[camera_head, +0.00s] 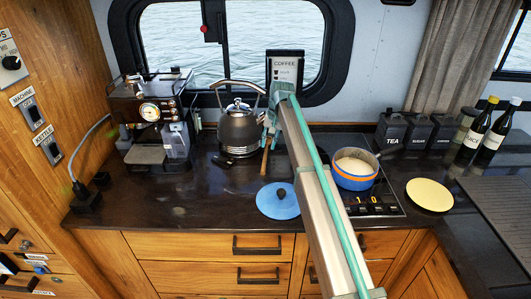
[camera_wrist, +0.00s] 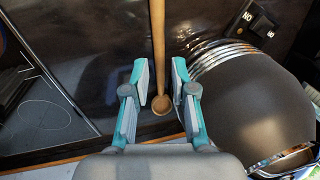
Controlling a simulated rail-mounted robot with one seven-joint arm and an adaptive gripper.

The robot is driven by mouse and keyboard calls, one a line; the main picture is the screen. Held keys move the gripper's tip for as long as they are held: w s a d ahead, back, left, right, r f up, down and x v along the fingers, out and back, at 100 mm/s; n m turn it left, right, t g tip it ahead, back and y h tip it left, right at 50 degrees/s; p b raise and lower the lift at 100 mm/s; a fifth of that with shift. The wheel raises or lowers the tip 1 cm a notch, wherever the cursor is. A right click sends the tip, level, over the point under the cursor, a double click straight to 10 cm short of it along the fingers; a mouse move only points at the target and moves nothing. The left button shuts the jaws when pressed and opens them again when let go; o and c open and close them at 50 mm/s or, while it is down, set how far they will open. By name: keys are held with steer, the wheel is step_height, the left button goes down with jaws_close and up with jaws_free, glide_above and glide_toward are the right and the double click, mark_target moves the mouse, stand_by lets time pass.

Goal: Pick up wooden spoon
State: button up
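The wooden spoon (camera_head: 265,161) lies on the dark counter to the right of the kettle, and its far part is hidden behind my arm and gripper in the head view. In the wrist view the wooden spoon (camera_wrist: 158,35) runs up the picture, its round bowl (camera_wrist: 161,104) nearest me. My gripper (camera_wrist: 159,70) is open, with one finger on each side of the spoon and a gap to it on both sides. In the head view my gripper (camera_head: 269,122) is over the back of the counter, partly hidden by the arm.
The kettle (camera_head: 239,129) stands close left of my gripper; its dark body (camera_wrist: 255,100) fills the right of the wrist view. A blue lid (camera_head: 278,201) lies in front. A blue pot (camera_head: 355,170) sits on the hob at right. A coffee machine (camera_head: 155,112) stands at left.

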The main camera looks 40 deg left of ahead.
mark_target(265, 159)
steer(key=shift+s+a+f+p, duration=0.15)
steer(key=shift+f+p, duration=0.4)
steer(key=shift+f, duration=0.8)
steer(key=shift+a+f+p, duration=0.25)
steer(key=shift+f+p, duration=0.35)
steer(key=shift+f, duration=0.75)
steer(key=shift+s+a+f+p, duration=0.15)
steer(key=shift+f+p, duration=0.4)
steer(key=shift+f, duration=0.8)
jaws_close()
